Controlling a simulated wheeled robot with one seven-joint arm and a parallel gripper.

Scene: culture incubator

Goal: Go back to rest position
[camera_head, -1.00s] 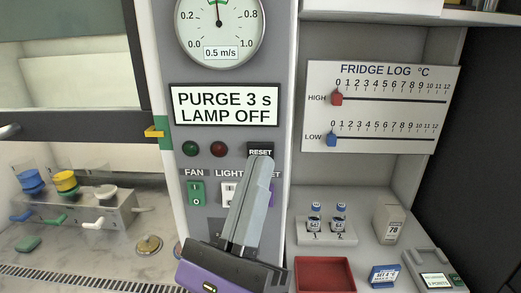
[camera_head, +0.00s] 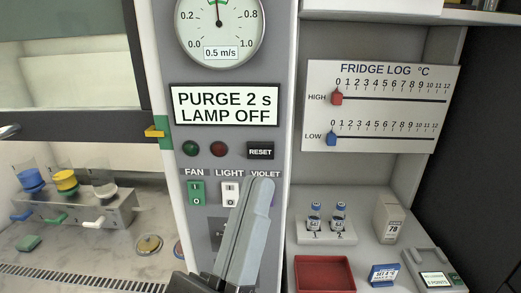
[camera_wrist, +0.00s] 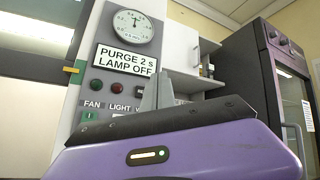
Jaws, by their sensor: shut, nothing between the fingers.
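My gripper (camera_head: 262,184) is shut and empty. In the head view it points up in front of the control panel (camera_head: 285,60), below the RESET button (camera_head: 261,151), and hides part of the light and violet switches. The wrist view also shows my gripper (camera_wrist: 158,78) below the display. The display (camera_head: 226,104) reads "PURGE 2 s LAMP OFF". The green FAN switch (camera_head: 197,194) and white LIGHT switch (camera_head: 230,193) sit under their labels.
At right stand a red tray (camera_head: 325,274), two vials (camera_head: 315,216) in a rack, and a box marked 78 (camera_head: 387,222). At left, a holder (camera_head: 118,214) carries coloured cups. A dark fridge (camera_wrist: 270,70) stands at right in the wrist view.

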